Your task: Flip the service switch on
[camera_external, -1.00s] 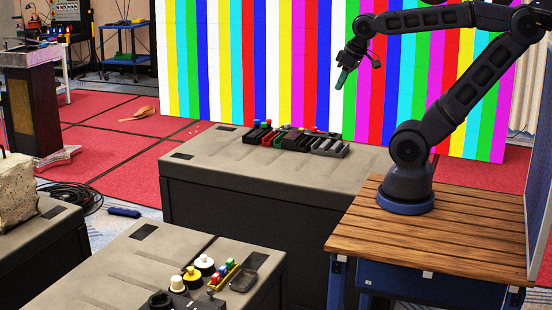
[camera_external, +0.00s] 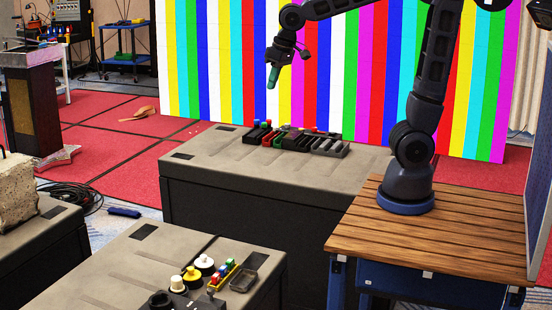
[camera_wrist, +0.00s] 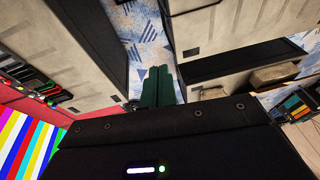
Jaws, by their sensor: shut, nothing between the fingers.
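My gripper (camera_external: 272,77) hangs in the air in front of the striped wall, above the far grey case (camera_external: 205,158). Its green fingers point down and are closed together with nothing between them. They also show closed in the wrist view (camera_wrist: 158,84). A row of dark units with coloured tops (camera_external: 290,137) sits on the far case, below and slightly right of the fingers, well apart from them. A dark box with a round knob (camera_external: 160,300) is at the front on the near case. I cannot tell which part is the service switch, or its position.
My arm stands on a wooden table (camera_external: 440,245) at right. A gap with blue-patterned floor separates the cases.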

